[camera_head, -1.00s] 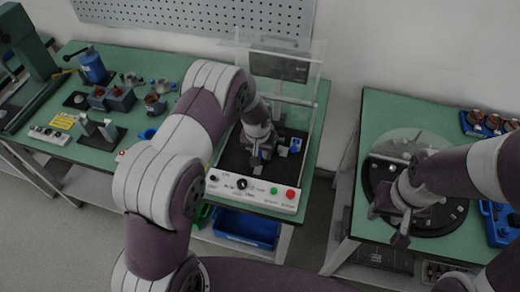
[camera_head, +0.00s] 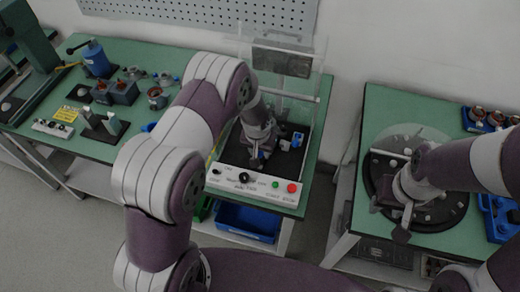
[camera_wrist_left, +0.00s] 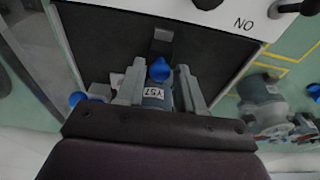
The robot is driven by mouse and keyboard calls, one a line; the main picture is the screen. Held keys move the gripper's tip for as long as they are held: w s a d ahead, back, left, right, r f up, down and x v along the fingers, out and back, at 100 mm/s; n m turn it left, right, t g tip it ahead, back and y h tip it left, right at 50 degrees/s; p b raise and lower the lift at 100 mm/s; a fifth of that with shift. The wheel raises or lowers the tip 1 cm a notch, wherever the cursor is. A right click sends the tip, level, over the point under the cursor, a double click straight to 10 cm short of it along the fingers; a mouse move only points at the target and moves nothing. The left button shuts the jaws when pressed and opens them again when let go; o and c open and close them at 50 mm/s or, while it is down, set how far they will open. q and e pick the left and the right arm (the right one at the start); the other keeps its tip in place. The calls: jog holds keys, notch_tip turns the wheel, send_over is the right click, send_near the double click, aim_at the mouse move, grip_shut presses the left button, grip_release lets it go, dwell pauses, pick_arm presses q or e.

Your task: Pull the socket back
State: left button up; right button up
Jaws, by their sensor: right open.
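The test stand (camera_head: 232,150) has a dark bed behind a white control panel (camera_head: 256,186). A blue-and-grey part (camera_head: 297,141), possibly the socket, stands at the right of the bed; I cannot tell for sure. My left gripper (camera_head: 258,157) is low over the bed, left of that part. In the left wrist view its two grey fingers (camera_wrist_left: 159,88) stand on either side of a grey body labelled Y57 (camera_wrist_left: 153,94) with a blue knob (camera_wrist_left: 160,70). Whether they grip it is unclear. My right gripper (camera_head: 391,219) is open over a round turntable (camera_head: 455,215).
A clear guard (camera_head: 318,75) rises behind the bed. Motors and parts, including a blue motor (camera_head: 96,60), crowd the left bench. A blue bin (camera_head: 247,222) sits under the stand. Blue trays (camera_head: 499,218) lie on the right bench. A floor gap separates the benches.

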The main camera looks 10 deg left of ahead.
pick_arm(q)
notch_tip(320, 180, up, 6)
jog(key=s+p, duration=0.1)
jog(key=p, duration=0.3)
jog(key=shift+p, duration=0.4)
jog(key=shift+f, duration=0.1)
jog(key=s+a+r+b, duration=0.2)
jog(key=s+r, duration=0.4)
jog(key=s, duration=0.3)
jog(key=s+a+r+b, duration=0.2)
jog(key=s+r, duration=0.4)
jog(key=s, duration=0.3)
jog(key=shift+a+r+g+b, duration=0.15)
jog(key=shift+g+b, duration=0.15)
jog(key=shift+b, duration=0.25)
jog(key=shift+s, duration=0.3)
